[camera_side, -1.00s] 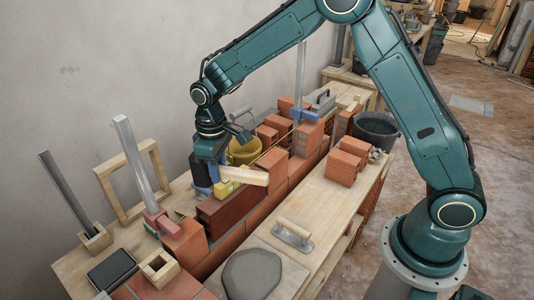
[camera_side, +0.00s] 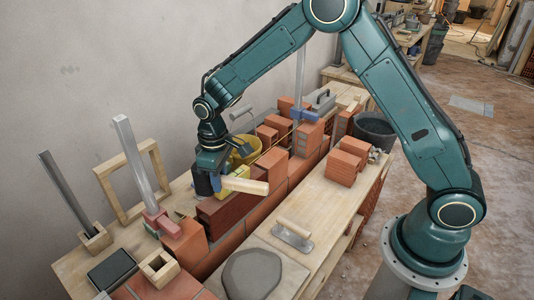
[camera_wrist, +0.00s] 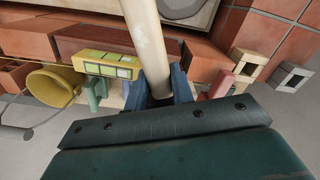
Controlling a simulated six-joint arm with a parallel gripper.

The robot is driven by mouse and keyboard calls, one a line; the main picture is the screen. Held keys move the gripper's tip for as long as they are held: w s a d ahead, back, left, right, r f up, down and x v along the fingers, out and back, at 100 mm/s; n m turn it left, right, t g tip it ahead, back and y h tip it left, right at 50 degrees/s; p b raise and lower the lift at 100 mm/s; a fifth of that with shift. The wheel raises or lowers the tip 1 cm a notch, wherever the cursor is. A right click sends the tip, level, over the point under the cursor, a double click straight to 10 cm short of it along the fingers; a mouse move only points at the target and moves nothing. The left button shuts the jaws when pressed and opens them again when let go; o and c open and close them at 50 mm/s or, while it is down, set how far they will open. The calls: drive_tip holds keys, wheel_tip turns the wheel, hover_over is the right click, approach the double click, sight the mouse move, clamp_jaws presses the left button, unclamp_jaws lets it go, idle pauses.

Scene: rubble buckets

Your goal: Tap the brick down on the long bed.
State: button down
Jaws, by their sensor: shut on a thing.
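My gripper (camera_side: 217,180) is shut on the pale wooden handle (camera_side: 246,187) of a tool. The handle sticks out to the right in the side view and runs up from the jaws in the wrist view (camera_wrist: 147,45). A dark block (camera_side: 203,184), perhaps the tool's head, shows left of the jaws; the wrist view does not show it. The dark red brick (camera_side: 226,212) lies in the row of bricks just below the handle, and shows in the wrist view (camera_wrist: 95,39). I cannot tell whether the tool touches it.
A yellow block (camera_side: 239,171) with pale green squares is close to the brick, behind the handle. A yellow bucket (camera_side: 245,150) stands behind. A taut line runs along the orange bricks. A trowel (camera_side: 293,235) lies on the bench board. Upright posts (camera_side: 142,165) stand at left.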

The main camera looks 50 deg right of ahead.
sight(221, 194)
drive_tip(key=shift+f, duration=1.65)
drive_tip(key=shift+f, duration=0.1)
drive_tip(key=shift+f, duration=1.05)
drive_tip(key=shift+r, duration=1.05)
drive_tip(key=shift+f, duration=0.1)
drive_tip(key=shift+f, duration=0.15)
drive_tip(key=shift+a, duration=0.1)
idle(0.8)
drive_tip(key=shift+f, duration=0.15)
idle(0.5)
